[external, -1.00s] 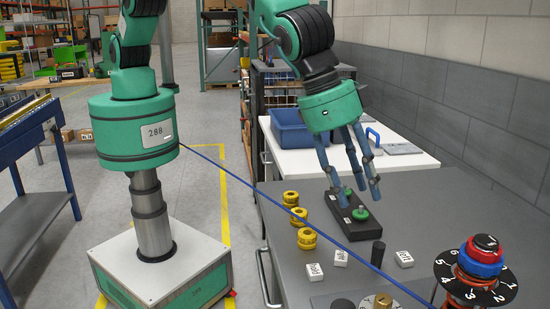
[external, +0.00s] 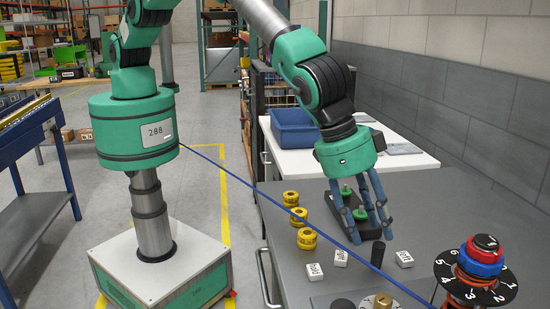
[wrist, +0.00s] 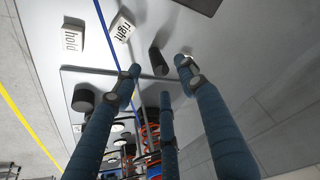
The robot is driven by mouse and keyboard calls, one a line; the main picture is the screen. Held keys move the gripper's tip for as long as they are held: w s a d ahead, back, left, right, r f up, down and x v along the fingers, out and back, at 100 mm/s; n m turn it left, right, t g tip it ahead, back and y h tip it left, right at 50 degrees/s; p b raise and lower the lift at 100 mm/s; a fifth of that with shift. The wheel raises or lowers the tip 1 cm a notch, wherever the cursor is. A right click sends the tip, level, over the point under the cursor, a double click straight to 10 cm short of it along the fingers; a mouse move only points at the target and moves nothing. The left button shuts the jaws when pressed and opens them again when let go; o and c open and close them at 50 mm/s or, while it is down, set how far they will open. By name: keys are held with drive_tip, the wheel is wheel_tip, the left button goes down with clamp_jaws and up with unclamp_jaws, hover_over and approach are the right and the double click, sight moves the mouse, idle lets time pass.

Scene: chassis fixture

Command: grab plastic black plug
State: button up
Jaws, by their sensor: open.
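The black plug (external: 377,254) is a small upright black cylinder on the grey table. In the wrist view the plug (wrist: 158,62) shows between the tips of the two outer fingers, apart from them. My gripper (external: 373,238) has three blue fingers spread open, pointing down, with nothing held. In the external view its fingertips are just behind the plug and seem above the table; the exact height is hard to tell. The open fingers also show in the wrist view (wrist: 160,76).
White labelled blocks (external: 341,257) lie around the plug. Yellow rings (external: 307,238) stand to the left. A black block with green knobs (external: 345,212) is behind my fingers. A dial stack with red and blue rings (external: 481,258) is at right. A blue cable (external: 262,190) crosses the view.

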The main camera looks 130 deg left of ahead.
sight(378, 245)
idle(0.4)
drive_tip(key=shift+x, duration=2.6)
drive_tip(key=shift+w, duration=0.1)
drive_tip(key=c, duration=1)
